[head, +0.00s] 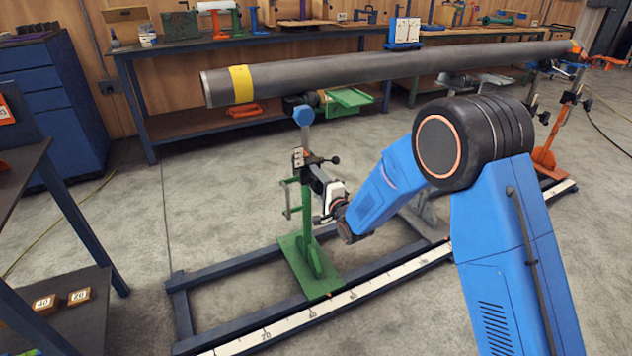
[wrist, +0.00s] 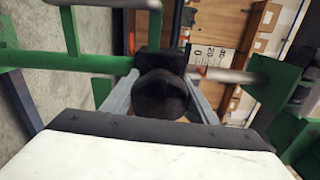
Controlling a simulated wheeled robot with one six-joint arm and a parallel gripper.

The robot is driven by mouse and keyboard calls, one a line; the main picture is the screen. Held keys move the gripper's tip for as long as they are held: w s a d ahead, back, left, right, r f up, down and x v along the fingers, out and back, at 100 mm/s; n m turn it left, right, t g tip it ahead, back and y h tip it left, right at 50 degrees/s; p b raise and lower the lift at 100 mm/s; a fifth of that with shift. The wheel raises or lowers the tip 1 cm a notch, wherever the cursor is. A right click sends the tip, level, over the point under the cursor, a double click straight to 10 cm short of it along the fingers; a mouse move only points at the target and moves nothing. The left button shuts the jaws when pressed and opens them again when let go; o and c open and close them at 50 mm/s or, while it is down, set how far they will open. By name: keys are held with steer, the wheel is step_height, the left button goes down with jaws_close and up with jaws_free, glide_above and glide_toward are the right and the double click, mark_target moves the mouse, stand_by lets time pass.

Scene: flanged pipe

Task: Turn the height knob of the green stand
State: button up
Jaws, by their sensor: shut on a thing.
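The green stand (head: 306,225) stands upright on the rail frame, with a green base plate and a grey post topped by a blue head. My gripper (head: 325,190) is at the stand's upper part, below the black collar. In the wrist view, a dark round knob (wrist: 162,96) sits between the two grey fingers of my gripper (wrist: 163,95), which are shut on it. The green parts of the stand (wrist: 60,60) lie beyond the knob.
A long grey pipe (head: 400,68) with a yellow band runs above the stand, its left end free. The blue rail frame (head: 230,267) with a white scale lies on the floor. An orange stand (head: 545,155) is at the right. Workbenches line the back wall.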

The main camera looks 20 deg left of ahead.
steer(key=o, duration=1)
steer(key=shift+o, duration=0.2)
steer(key=v, duration=1.7)
steer(key=shift+s, duration=0.2)
steer(key=shift+d, duration=0.15)
